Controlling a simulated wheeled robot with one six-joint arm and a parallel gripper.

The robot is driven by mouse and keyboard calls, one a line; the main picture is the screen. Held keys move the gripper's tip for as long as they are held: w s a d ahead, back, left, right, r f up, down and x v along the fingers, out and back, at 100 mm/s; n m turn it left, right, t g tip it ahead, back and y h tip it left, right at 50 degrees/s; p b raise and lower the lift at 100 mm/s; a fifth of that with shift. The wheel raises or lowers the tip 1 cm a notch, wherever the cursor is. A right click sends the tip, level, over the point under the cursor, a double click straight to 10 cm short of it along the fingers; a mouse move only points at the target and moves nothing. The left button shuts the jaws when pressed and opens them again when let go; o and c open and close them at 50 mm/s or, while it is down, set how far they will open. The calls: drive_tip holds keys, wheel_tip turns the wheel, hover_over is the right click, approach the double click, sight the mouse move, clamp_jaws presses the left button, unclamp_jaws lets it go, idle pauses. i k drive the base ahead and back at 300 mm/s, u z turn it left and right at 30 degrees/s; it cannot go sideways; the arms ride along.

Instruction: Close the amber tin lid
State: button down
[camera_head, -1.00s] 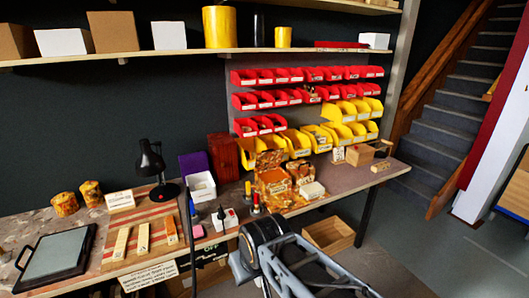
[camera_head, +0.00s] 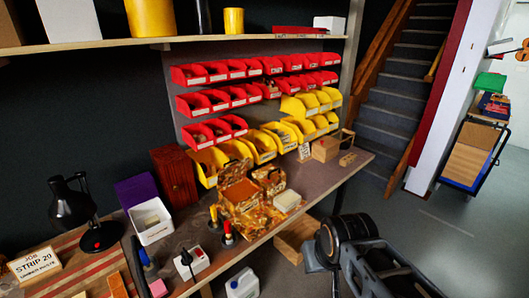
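Amber-brown mottled containers stand together on the bench in the head view. The left one (camera_head: 240,194) has a mottled panel (camera_head: 234,171) standing up behind it, which looks like a raised lid. A second mottled container (camera_head: 270,181) stands just right of it. I cannot tell for sure which one is the amber tin. My arm shows at the lower right, in front of the bench and apart from the containers. My gripper's fingers are not visible.
A white block (camera_head: 288,201) lies right of the mottled containers. Red and black-capped bottles (camera_head: 228,233) and a white open box (camera_head: 151,222) stand to the left. Yellow bins (camera_head: 262,147) hang behind. A wooden crate (camera_head: 294,240) is below the bench edge. The floor at right is clear.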

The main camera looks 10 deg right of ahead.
sight(226, 174)
drive_tip(key=z, duration=0.35)
drive_tip(key=i, duration=0.85)
drive_tip(key=u, duration=0.75)
drive_tip(key=i, duration=0.7)
drive_tip(key=u, duration=0.75)
